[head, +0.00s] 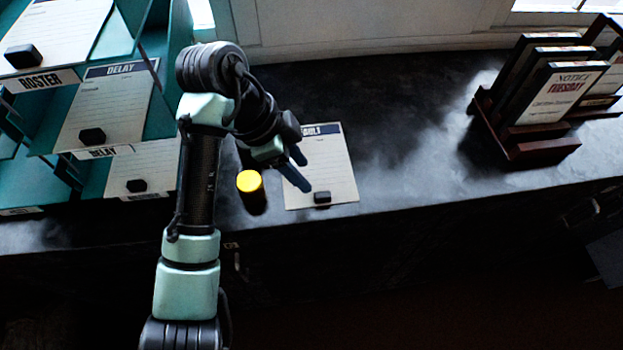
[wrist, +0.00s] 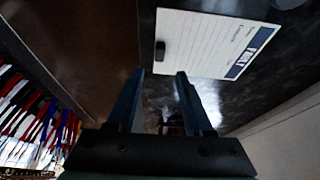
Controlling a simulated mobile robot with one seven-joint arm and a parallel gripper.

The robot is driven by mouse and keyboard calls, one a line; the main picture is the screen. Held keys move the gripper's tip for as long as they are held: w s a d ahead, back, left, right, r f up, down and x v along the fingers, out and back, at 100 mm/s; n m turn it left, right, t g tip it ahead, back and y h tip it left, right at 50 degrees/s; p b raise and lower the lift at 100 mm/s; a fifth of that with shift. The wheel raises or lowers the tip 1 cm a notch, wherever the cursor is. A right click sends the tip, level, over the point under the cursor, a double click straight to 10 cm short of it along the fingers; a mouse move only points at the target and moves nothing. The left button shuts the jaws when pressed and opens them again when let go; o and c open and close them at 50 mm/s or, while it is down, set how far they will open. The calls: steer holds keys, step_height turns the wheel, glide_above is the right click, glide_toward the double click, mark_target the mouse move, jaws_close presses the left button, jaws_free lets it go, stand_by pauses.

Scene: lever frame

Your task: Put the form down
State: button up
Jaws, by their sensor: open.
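A white form (head: 333,165) with a dark header band lies on the dark countertop, its near edge close to the counter's front edge. The form also shows in the wrist view (wrist: 215,42); its header seems to read "FAULT". A small black block (head: 322,198) sits at the form's near edge and also shows in the wrist view (wrist: 160,50). My gripper (head: 302,172) is over the form's left part in the head view, fingers apart and empty. In the wrist view, nothing is between the fingertips (wrist: 160,80). I cannot tell the exact height over the form.
A yellow-topped dark cylinder (head: 249,181) stands just left of the form. A teal rack (head: 160,110) at left holds several forms with black blocks, with "ROSTER" and "DELAY" labels. A dark wooden stand (head: 540,150) with notice boards is at right. The counter between is clear.

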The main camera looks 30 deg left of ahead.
steer(key=v, duration=0.3)
steer(key=shift+d, duration=0.1)
steer(key=w+d+r+n+t+y, duration=0.1)
steer(key=w+d+r+t, duration=0.3)
steer(key=w+r, duration=0.3)
steer(key=w+d+r+n+t, duration=0.25)
steer(key=d+r+t, duration=0.25)
steer(key=r, duration=0.5)
steer(key=w+d+r+n+t, duration=0.1)
steer(key=w+d+r+t, duration=0.35)
steer(key=r, duration=0.45)
steer(key=s+d+r+n+t+y, duration=0.1)
steer(key=s+d+r+n+t, duration=0.1)
steer(key=s+r+t, duration=0.3)
steer(key=s+d+r+n+t+y, duration=0.1)
steer(key=s+r+n+t, duration=0.3)
steer(key=s+r, duration=0.7)
step_height(320, 180, up, 7)
steer(key=shift+s+d+f+n+t+y, duration=0.15)
steer(key=shift+s+d+n+t+y, duration=0.25)
steer(key=shift+d+t, duration=0.55)
steer(key=shift+a, duration=0.2)
